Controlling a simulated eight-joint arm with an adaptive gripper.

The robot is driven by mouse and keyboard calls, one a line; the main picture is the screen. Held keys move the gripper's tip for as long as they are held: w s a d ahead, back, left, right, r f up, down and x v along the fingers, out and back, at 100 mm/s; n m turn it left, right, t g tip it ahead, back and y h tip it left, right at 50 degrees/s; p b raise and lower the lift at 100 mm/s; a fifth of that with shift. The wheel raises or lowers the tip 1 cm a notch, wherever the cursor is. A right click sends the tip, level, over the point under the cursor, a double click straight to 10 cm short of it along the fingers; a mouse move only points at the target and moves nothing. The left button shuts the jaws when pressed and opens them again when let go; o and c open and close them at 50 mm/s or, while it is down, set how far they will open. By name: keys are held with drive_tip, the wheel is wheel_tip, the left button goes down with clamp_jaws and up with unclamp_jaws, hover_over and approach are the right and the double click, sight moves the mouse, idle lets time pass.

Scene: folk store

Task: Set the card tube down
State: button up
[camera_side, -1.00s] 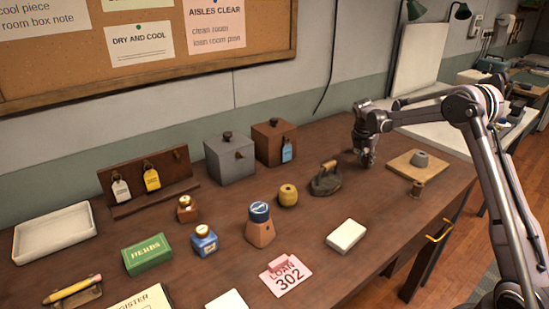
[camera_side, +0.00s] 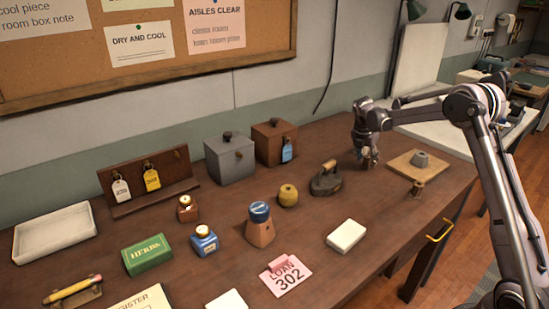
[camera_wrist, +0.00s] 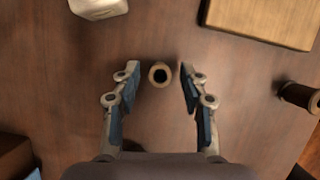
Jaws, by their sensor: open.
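The card tube (camera_wrist: 160,75) stands upright on the dark wooden table in the wrist view, seen end-on as a pale ring with a dark hollow. My gripper (camera_wrist: 158,82) is open, with one finger on each side of the tube and a visible gap to both. In the side view my gripper (camera_side: 366,158) points down low over the table. A bit of tan at its fingertips appears to be the tube, mostly hidden by the fingers.
A dark iron (camera_side: 326,182) stands left of my gripper. A brown box (camera_side: 271,146) is behind left.

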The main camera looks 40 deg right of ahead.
drive_tip(key=s+a+r+m+t, duration=0.2)
drive_tip(key=s+a+r+m, duration=0.2)
drive_tip(key=a+r, duration=1)
drive_tip(key=s+a+f+m+t+y, duration=0.2)
drive_tip(key=s+a+m, duration=0.5)
drive_tip(key=s+a, duration=0.2)
drive_tip(key=s+a+f+m+t+y, duration=0.2)
drive_tip(key=s+a+m, duration=0.6)
drive_tip(key=s+a, duration=0.1)
drive_tip(key=shift+s+a+m+t, duration=0.15)
drive_tip(key=shift+s+m+t, duration=0.15)
drive_tip(key=shift+s, duration=0.55)
